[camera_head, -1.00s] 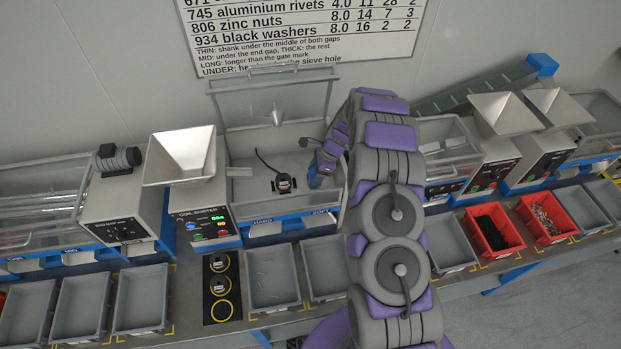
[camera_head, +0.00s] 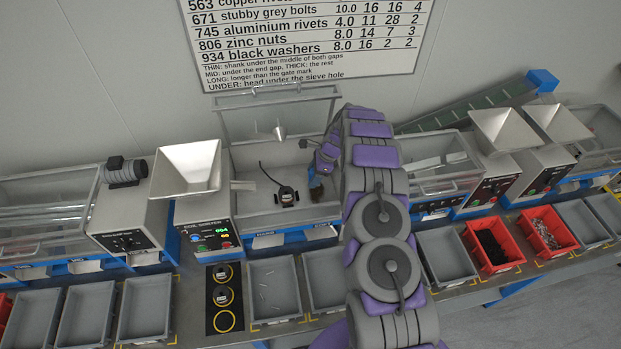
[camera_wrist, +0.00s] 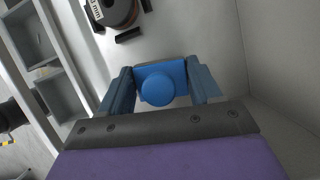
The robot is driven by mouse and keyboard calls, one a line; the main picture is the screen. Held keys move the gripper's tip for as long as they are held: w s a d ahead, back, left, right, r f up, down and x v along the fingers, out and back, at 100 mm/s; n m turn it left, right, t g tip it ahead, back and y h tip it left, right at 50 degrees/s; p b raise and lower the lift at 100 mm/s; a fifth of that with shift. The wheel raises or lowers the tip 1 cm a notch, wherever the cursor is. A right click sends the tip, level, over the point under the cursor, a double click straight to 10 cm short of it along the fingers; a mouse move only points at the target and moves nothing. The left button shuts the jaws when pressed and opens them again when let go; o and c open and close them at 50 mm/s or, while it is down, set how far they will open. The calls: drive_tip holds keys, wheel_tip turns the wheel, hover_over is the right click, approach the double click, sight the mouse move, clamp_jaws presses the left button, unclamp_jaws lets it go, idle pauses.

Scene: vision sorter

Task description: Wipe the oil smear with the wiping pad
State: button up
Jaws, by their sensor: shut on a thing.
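My gripper (camera_wrist: 163,88) is shut on the blue wiping pad (camera_wrist: 158,90), its two fingers on either side of the pad's round knob in the wrist view. In the head view my gripper (camera_head: 318,172) reaches into the right part of the clear-walled station tray (camera_head: 262,205). A brown patch (camera_head: 317,192), which looks like the oil smear, shows on the tray floor just below the gripper. The pad is mostly hidden in the head view, so I cannot tell whether it touches the floor. No smear is visible in the wrist view.
A dark round device (camera_head: 286,196) with a cable stands left of my gripper in the tray; it also shows in the wrist view (camera_wrist: 118,10). A metal hopper (camera_head: 186,168) stands to the left. Grey bins (camera_head: 273,290) and red bins (camera_head: 494,244) line the front.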

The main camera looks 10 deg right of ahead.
drive_tip(key=shift+w+d, duration=0.55)
drive_tip(key=shift+w, duration=0.3)
drive_tip(key=shift+w+r+p, duration=0.1)
drive_tip(key=shift+w+p, duration=0.2)
drive_tip(key=shift+w, duration=0.05)
drive_tip(key=shift+s+f, duration=0.25)
drive_tip(key=shift+s, duration=0.1)
drive_tip(key=shift+s+a+r, duration=0.15)
drive_tip(key=shift+s, duration=2.55)
drive_tip(key=shift+s+a+r, duration=0.1)
drive_tip(key=shift+s+r, duration=0.05)
drive_tip(key=shift+s, duration=2.5)
drive_tip(key=shift+r, duration=0.1)
